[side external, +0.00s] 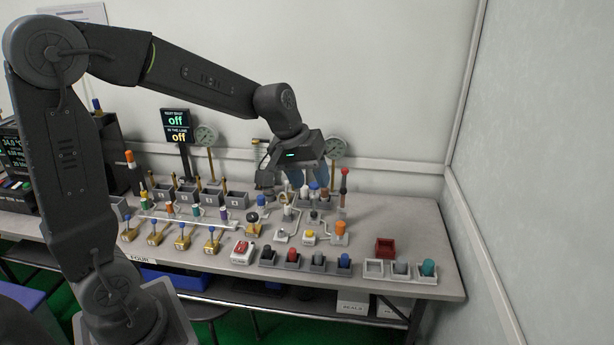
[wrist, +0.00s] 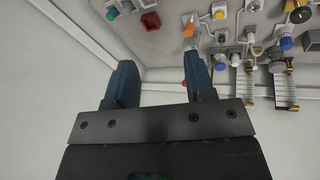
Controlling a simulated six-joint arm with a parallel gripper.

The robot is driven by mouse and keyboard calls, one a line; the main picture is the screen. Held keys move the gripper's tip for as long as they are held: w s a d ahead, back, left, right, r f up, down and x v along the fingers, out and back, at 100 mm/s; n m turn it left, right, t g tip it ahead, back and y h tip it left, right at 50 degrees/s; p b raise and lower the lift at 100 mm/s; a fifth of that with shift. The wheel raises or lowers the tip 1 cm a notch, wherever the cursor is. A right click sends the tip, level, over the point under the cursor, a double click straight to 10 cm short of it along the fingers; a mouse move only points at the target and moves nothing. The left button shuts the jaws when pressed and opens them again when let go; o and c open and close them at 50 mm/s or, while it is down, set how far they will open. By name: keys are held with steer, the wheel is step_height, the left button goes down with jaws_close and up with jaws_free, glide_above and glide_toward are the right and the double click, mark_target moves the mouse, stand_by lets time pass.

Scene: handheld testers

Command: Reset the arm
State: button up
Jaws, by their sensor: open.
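My gripper (side external: 307,178) hangs over the back right part of the grey table (side external: 420,215), near the back wall. Its two blue fingers show in the wrist view (wrist: 155,82) well apart, with nothing between them. The arm reaches across from the left, bent down at the wrist. In the side view the fingertips are partly lost behind small upright parts, so I cannot tell their exact height above the table.
Near the fingers stand a red-topped rod (side external: 344,186) and a dial gauge (side external: 335,148). A display (side external: 176,126) reads "off" twice.

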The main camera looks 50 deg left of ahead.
steer(key=shift+s+d+r, duration=0.3)
steer(key=shift+s+r, duration=0.05)
steer(key=shift+s, duration=0.2)
steer(key=s+d+r+m+t, duration=0.1)
steer(key=s+d+m, duration=0.1)
steer(key=s, duration=0.7)
steer(key=s+d+r+m+y, duration=0.1)
steer(key=s+m, duration=0.3)
steer(key=s, duration=0.5)
steer(key=shift+d+r+t+y, duration=0.35)
steer(key=shift+d+r, duration=0.25)
steer(key=shift+d, duration=0.3)
